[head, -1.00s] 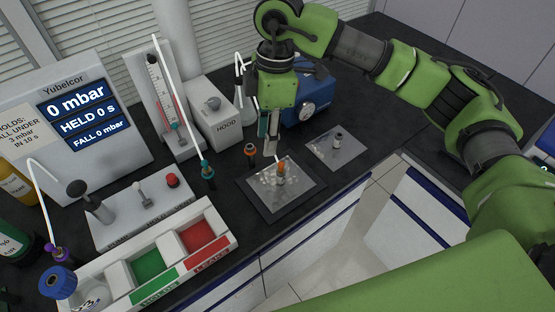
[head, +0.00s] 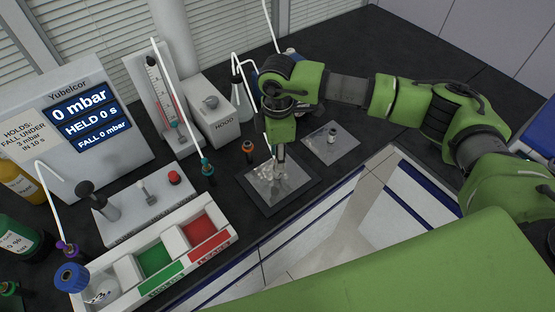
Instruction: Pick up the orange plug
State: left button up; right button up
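My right gripper (head: 280,160) points down over the silver sheet on the dark square mat (head: 284,208). Its fingers reach close to the sheet, where the orange plug stood in the earlier frame. The orange plug cannot be made out now; the gripper seems to hide it. I cannot tell whether the fingers are apart or closed on it. Another orange-ringed dark fitting (head: 248,146) stands on the bench just left of the gripper. My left gripper is not in view.
A second silver sheet (head: 345,149) with a small dark-and-grey part (head: 332,134) lies right of the mat. A teal-topped fitting (head: 207,168), a hood box (head: 212,115) and a green-and-red tray (head: 124,269) stand to the left. White tubes arch behind the gripper.

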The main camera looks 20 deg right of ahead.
jog(key=shift+f, duration=0.95)
grip_shut()
jog(key=shift+r, duration=0.1)
